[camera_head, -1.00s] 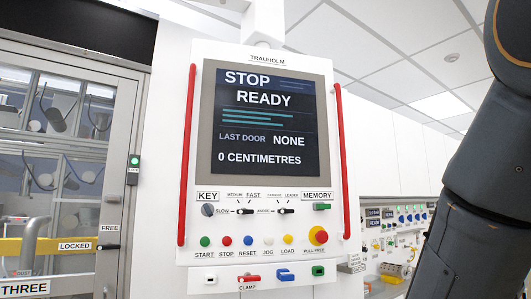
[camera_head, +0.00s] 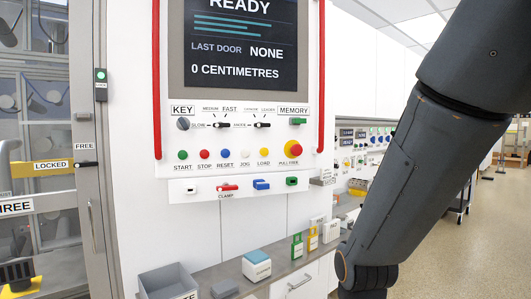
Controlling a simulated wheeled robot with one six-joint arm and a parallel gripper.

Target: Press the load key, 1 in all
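The load key is a small yellow button labelled LOAD (camera_head: 264,152) on the white control panel (camera_head: 175,130). It sits at the right of a row with a green START button (camera_head: 183,155), a red STOP button (camera_head: 204,154), a blue RESET button (camera_head: 225,154) and a pale JOG button (camera_head: 245,153). The screen (camera_head: 246,48) reads READY, last door NONE, 0 CENTIMETRES. My arm runs down the right side, apart from the panel. My gripper is not in view.
A red and yellow PULL FREE knob (camera_head: 294,147) is right of LOAD. Red vertical bars flank the panel. Below is a grey ledge (camera_head: 228,272) with a grey bin (camera_head: 168,283), a white and teal box (camera_head: 256,265) and padlock-shaped items. A LOCKED glass door stands left. Open floor lies right.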

